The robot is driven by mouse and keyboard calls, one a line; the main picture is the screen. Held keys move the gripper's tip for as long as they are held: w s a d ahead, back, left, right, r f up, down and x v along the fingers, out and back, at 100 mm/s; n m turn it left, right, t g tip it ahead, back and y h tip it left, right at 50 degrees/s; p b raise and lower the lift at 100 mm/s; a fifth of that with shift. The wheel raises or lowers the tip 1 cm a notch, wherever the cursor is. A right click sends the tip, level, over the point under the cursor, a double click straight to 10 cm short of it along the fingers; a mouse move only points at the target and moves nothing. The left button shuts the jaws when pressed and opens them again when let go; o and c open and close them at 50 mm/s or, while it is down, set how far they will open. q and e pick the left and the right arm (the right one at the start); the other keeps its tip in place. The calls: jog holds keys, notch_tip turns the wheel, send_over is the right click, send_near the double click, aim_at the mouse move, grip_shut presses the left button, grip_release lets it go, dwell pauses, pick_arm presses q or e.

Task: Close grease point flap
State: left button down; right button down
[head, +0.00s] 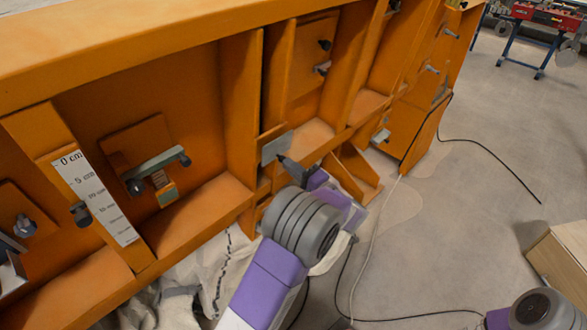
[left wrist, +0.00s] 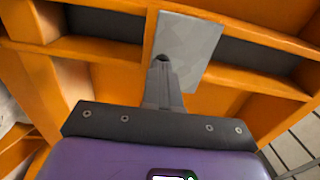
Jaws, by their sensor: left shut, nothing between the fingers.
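A small grey flap plate (head: 277,147) sits on the orange frame, near the middle of the head view. In the left wrist view it is a grey rectangular plate (left wrist: 190,45) standing across an orange beam, with dark slots to either side. My left gripper (head: 284,160) is shut and empty, with its fingertips at the lower edge of the plate. In the left wrist view the closed fingertips (left wrist: 161,62) overlap the plate's left part; I cannot tell whether they touch it. My right gripper is not in view.
The orange frame (head: 240,100) has ribs and open bays. A lever with a dark knob (head: 158,165) and a centimetre scale (head: 95,195) are on its left. Cables (head: 372,240) lie on the floor. A wooden box (head: 562,258) stands at the right. The floor between is mostly clear.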

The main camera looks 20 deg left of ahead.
pick_arm(q)
jog(key=shift+a+r, duration=0.15)
jog(key=shift+a, duration=0.3)
